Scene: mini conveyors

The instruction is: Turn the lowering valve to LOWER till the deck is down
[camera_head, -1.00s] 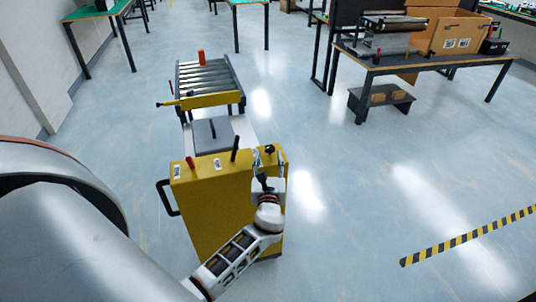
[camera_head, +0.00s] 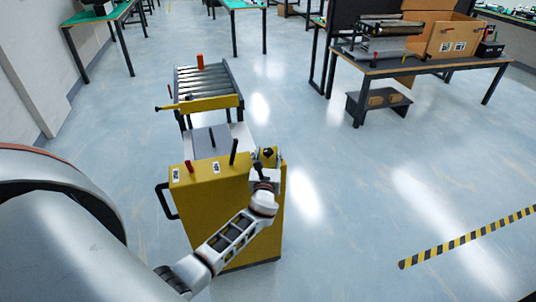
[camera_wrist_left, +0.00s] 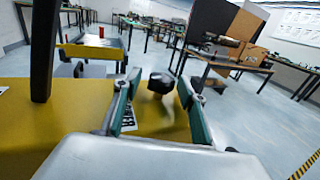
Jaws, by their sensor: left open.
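The yellow lift cart (camera_head: 215,215) stands in front of me. Its black valve knob (camera_wrist_left: 161,83) shows in the left wrist view between my open left fingers, which stand on either side of it with visible gaps. In the head view the knob (camera_head: 268,153) is at the right end of the cart's top, partly hidden by my left gripper (camera_head: 266,160). My right gripper is not in view.
A black upright lever (camera_head: 234,151) and a red knob (camera_head: 189,166) stand on the cart's top. A workbench (camera_head: 420,66) with a cardboard box is at right. The floor between is clear.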

